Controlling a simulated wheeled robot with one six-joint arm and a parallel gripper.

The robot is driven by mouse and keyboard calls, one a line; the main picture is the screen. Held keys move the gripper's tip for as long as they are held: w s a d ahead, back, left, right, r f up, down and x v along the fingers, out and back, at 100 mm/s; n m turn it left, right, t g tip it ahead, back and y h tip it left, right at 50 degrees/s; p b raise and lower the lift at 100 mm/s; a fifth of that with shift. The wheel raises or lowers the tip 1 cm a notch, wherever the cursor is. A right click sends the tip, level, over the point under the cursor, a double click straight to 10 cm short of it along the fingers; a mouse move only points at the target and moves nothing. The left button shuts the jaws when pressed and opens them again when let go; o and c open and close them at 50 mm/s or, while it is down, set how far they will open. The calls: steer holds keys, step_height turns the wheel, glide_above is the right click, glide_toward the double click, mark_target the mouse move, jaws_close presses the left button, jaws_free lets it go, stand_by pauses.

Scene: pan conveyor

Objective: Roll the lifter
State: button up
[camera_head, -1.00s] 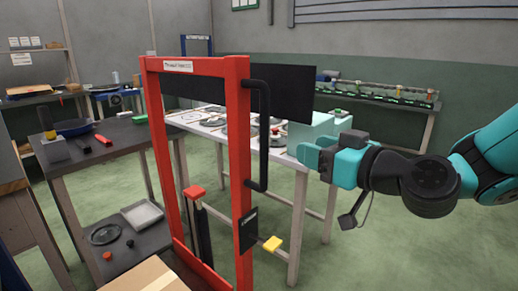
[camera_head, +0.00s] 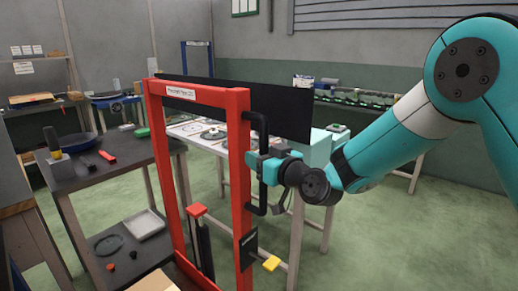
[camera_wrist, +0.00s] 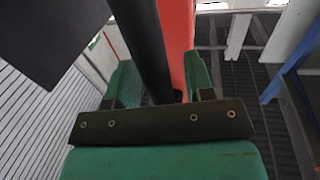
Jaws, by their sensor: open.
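The lifter is a tall red frame (camera_head: 239,170) standing upright in the middle of the head view. A black vertical handle (camera_head: 263,135) is fixed to its right post. My gripper (camera_head: 256,166) is at the handle's lower half in the head view. In the wrist view, the black handle (camera_wrist: 145,50) runs down between the two teal fingers of my open gripper (camera_wrist: 155,85). The red post (camera_wrist: 177,40) shows just behind the handle. Whether a finger touches the handle cannot be told.
A black panel (camera_head: 290,110) spans behind the lifter's top. Green floor (camera_head: 380,240) lies clear at right.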

steer(key=shift+w+a, duration=0.3)
steer(key=shift+w, duration=0.05)
steer(key=shift+c, duration=0.2)
